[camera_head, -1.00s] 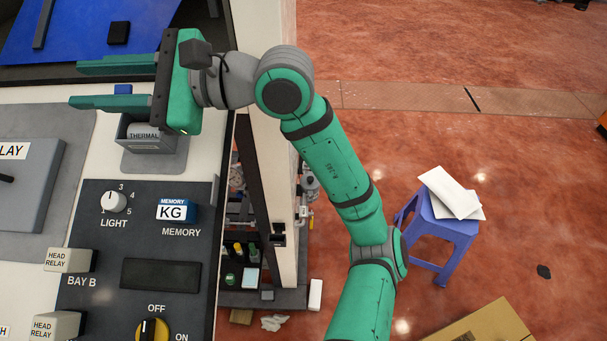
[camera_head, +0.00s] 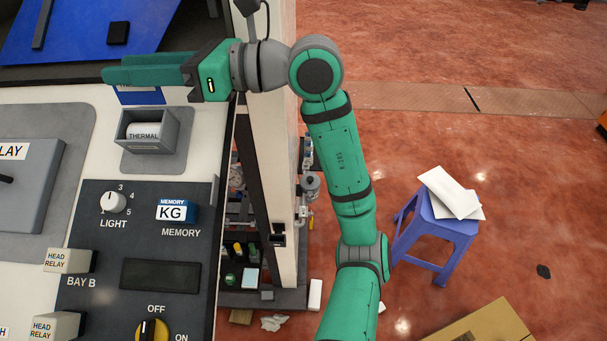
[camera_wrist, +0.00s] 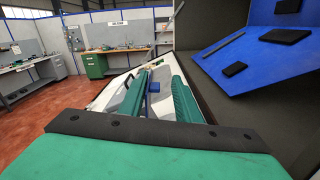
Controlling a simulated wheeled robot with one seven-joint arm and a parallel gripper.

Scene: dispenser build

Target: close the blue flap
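A small blue flap (camera_head: 140,97) with a white label stands behind the grey THERMAL box (camera_head: 148,132), partly hidden under my gripper. The box's top is uncovered and a white roll shows inside. My gripper (camera_head: 125,70) is over the flap's upper edge, pointing left. In the wrist view, my gripper (camera_wrist: 160,92) has its two green fingers apart, with a gap between them. A blue piece (camera_wrist: 153,87), seemingly the flap, shows in that gap. I cannot tell whether a finger touches it.
A large sloped blue panel (camera_head: 85,30) with black blocks lies beyond; it also shows in the wrist view (camera_wrist: 255,60). The dark control panel (camera_head: 95,215) with knob and MEMORY block is nearer. A pale post (camera_head: 268,150) stands right of the counter.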

